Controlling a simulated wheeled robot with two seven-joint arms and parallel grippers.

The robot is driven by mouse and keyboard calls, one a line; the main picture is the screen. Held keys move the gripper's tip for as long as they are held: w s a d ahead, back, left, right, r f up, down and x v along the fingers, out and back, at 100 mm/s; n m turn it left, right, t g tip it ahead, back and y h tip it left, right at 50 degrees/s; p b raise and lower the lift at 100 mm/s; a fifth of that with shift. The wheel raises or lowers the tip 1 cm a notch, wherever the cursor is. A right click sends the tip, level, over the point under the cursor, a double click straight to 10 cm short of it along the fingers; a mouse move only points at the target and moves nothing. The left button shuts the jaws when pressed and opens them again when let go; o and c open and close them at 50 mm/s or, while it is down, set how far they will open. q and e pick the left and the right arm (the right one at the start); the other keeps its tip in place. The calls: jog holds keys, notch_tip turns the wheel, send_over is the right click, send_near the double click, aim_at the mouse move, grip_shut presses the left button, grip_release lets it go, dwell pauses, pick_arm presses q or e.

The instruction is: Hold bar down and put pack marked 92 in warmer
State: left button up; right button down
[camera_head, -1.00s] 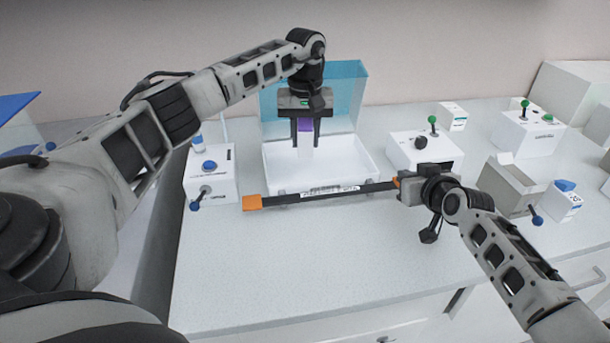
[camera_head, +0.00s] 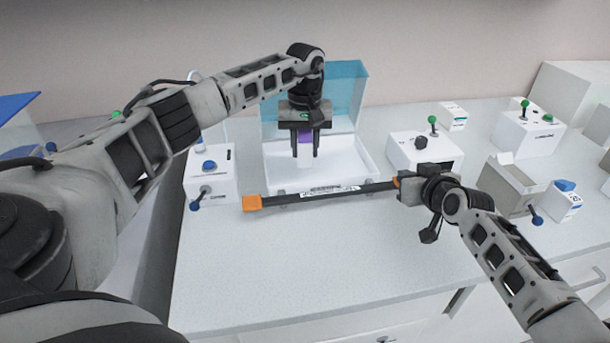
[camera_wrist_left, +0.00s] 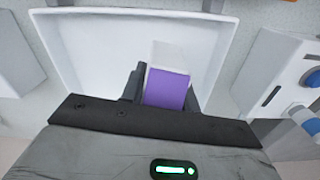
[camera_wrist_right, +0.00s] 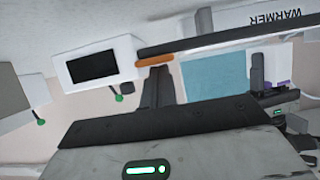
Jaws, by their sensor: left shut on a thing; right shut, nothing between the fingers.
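The warmer (camera_head: 275,160) is a white open box with a clear blue lid (camera_head: 345,90) raised at its back. My left gripper (camera_head: 304,154) is shut on a purple and white pack (camera_wrist_left: 166,88), held upright over or inside the box. I cannot read a number on the pack. The bar (camera_head: 300,197) is dark with orange ends and runs along the front of the warmer. My right gripper (camera_head: 402,188) is shut and empty at the bar's right end; whether it presses on the bar is hard to tell.
A white device with a blue button (camera_head: 209,166) stands left of the warmer. The front counter is clear.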

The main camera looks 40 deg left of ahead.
pick_arm(q)
jog(key=shift+f, duration=1.8)
pick_arm(e)
jog(key=shift+f, duration=0.1)
pick_arm(q)
jog(key=shift+f, duration=0.45)
jog(key=o, duration=1.1)
notch_tip(320, 180, up, 7)
jog(key=shift+r, duration=0.15)
jog(key=shift+s+d+r, duration=0.9)
jog(key=shift+s+d, duration=1.15)
jog(key=shift+d, duration=0.35)
jog(key=shift+s+d+r, duration=0.9)
jog(key=shift+s+d, duration=1.15)
jog(key=shift+d, duration=0.35)
jog(key=shift+s+d+r, duration=0.9)
jog(key=shift+s+d, duration=1.15)
jog(key=shift+d, duration=0.35)
jog(key=shift+d, duration=0.1)
